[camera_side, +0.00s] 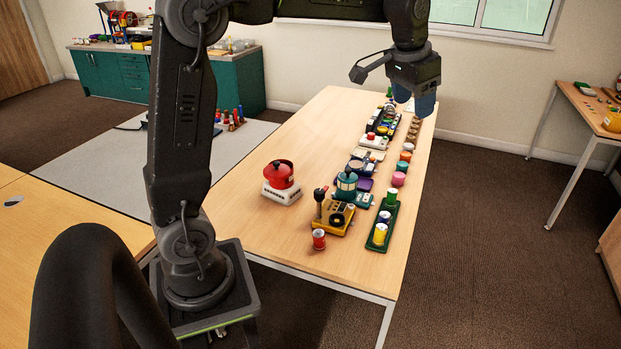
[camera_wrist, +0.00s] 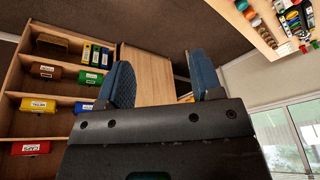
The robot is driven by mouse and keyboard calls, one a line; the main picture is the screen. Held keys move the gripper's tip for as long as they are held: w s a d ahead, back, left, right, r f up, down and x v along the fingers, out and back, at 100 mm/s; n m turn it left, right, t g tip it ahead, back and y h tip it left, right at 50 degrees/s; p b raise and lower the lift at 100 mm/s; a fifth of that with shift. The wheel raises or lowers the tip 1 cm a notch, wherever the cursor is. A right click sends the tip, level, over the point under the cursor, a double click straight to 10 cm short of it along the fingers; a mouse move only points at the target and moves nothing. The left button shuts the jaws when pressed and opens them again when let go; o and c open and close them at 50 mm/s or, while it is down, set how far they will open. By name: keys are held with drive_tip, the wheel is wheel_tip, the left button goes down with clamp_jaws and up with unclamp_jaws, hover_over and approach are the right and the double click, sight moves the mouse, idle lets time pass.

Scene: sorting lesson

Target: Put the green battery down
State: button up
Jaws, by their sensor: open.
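My gripper (camera_side: 414,97) is raised above the far right part of the table, its blue-padded fingers pointing down. In the wrist view my gripper (camera_wrist: 163,82) has its two blue fingers spread apart, with nothing between them. A green cylinder (camera_side: 391,198), which may be the green battery, stands in a dark green rack (camera_side: 371,243) at the near right of the table. A blue and a yellow cylinder (camera_side: 380,235) stand in the same rack. The gripper is well away from this rack. Another small green item (camera_side: 389,91) shows at the table's far end; I cannot tell what it is.
Several small items line the right side. The table's left side is mostly bare.

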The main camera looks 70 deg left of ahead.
drive_tip(key=s+d+f, duration=0.2)
drive_tip(key=s, duration=0.6)
drive_tip(key=s+d+f+t, duration=0.1)
drive_tip(key=s+d+f, duration=0.1)
drive_tip(key=s, duration=0.6)
drive_tip(key=s+d+f+t, duration=0.1)
drive_tip(key=s+d+f, duration=0.2)
drive_tip(key=s, duration=0.5)
drive_tip(key=shift+s+d+h, duration=0.25)
drive_tip(key=shift+d+h, duration=0.05)
drive_tip(key=shift+d, duration=0.35)
